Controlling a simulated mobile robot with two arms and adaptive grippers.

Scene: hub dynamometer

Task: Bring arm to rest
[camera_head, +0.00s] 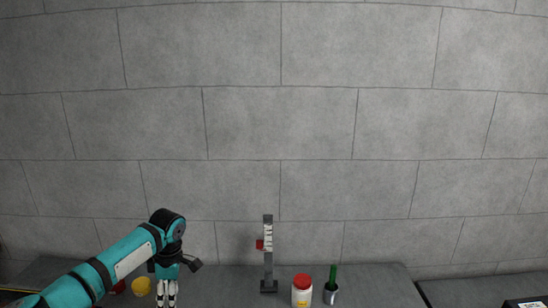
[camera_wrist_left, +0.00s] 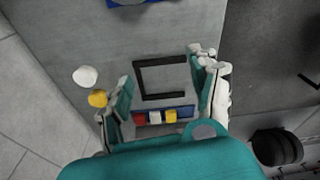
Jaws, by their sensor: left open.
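My left arm (camera_head: 125,255), teal with black bands, comes in from the left in the head view. Its gripper (camera_head: 167,293) hangs pointing down at the bottom of that view. In the left wrist view the gripper (camera_wrist_left: 163,72) is open, its two fingers spread apart with nothing held between them. The height of the fingers above the surface is hard to tell. My right gripper is not in view.
On the grey bench (camera_head: 230,285) stand a grey upright with a red part (camera_head: 268,255), a red-lidded white jar (camera_head: 301,292) and a dark cup with a green item (camera_head: 331,292). Yellow (camera_wrist_left: 97,98) and white (camera_wrist_left: 85,76) pieces lie beside the gripper. A black round object (camera_wrist_left: 275,147) is at right.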

